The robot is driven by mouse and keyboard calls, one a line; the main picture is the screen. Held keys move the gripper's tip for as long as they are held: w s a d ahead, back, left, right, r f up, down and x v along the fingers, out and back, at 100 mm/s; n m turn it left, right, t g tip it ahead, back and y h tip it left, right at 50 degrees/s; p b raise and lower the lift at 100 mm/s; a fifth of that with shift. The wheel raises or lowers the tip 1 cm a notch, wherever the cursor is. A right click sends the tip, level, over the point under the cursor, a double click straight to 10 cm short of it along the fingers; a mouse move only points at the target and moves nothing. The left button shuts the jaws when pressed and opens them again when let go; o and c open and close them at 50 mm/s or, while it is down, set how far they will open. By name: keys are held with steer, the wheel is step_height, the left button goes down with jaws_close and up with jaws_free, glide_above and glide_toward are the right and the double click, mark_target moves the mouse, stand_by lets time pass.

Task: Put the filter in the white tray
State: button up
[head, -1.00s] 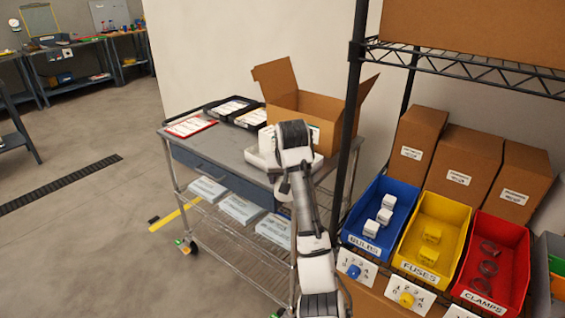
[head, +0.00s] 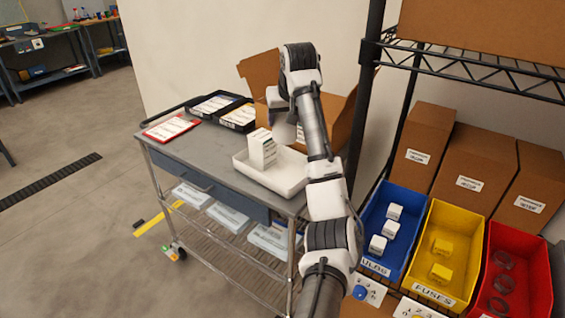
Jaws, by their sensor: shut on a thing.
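The white tray (head: 287,188) sits on the near right part of the grey cart's top. A white box with printed lines (head: 262,150) stands upright in it. My gripper (head: 283,128) hangs above the back of the tray, to the right of this box, partly behind my own arm. It is shut on a pale rounded thing, which I take to be the filter. Its fingertips and the exact outline of the held thing are too hidden and small to make out.
An open cardboard box (head: 335,112) stands behind the tray. Black trays (head: 216,106) and a red clipboard (head: 171,129) lie farther left on the cart (head: 190,160). A dark shelf post (head: 366,95) rises close right of my arm, beside blue, yellow and red bins (head: 520,270).

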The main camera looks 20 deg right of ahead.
mark_target(291, 144)
step_height(291, 144, down, 15)
steer(key=p, duration=0.3)
steer(key=shift+f+p, duration=0.15)
steer(key=shift+p, duration=0.2)
steer(key=o, duration=1.4)
steer(key=shift+f, duration=0.1)
steer(key=shift+s, duration=0.1)
steer(key=b+v, duration=0.4)
steer(key=v, duration=0.8)
steer(key=shift+a, duration=0.1)
